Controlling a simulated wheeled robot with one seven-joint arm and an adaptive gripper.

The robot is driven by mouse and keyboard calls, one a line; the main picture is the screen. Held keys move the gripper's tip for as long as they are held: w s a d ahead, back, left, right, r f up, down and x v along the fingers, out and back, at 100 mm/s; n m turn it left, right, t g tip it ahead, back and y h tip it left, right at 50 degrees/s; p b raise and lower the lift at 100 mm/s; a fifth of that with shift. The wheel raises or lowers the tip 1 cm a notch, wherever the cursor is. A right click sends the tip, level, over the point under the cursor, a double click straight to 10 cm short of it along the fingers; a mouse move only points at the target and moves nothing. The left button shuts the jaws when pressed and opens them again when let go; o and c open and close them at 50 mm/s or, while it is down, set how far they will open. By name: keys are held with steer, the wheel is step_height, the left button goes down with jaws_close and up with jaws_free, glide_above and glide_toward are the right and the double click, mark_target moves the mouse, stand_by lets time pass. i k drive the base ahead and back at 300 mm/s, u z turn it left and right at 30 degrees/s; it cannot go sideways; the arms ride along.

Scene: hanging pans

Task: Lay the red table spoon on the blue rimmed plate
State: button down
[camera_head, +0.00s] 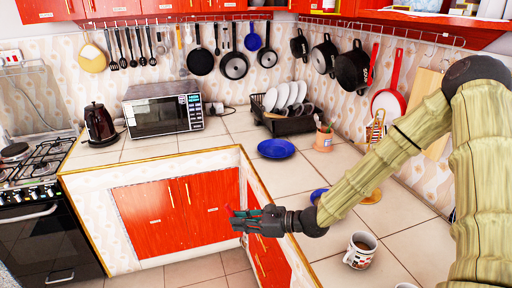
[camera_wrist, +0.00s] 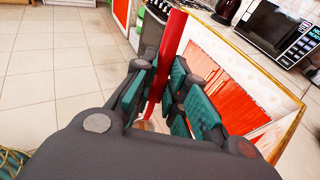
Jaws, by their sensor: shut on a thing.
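My gripper (camera_head: 246,220) is shut on the red table spoon (camera_wrist: 172,45) and holds it in the air in front of the red cabinet doors. In the wrist view the red handle stands up between the teal finger pads of my gripper (camera_wrist: 163,88), and a pale rounded part shows below them. In the head view only a small red bit of the spoon (camera_head: 230,210) shows at the fingertips. The blue rimmed plate (camera_head: 276,148) lies empty on the tiled counter, behind and to the right of my gripper, apart from it.
A dish rack (camera_head: 284,123) with white plates stands behind the blue plate, and a utensil cup (camera_head: 324,139) to its right. A mug (camera_head: 361,251) stands on the near counter. Another blue item (camera_head: 318,194) is partly hidden by my arm. The counter edge lies beside my gripper.

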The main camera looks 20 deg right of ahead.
mark_target(270, 153)
steer(key=u, duration=0.05)
steer(key=i, duration=1.75)
steer(key=z, duration=0.25)
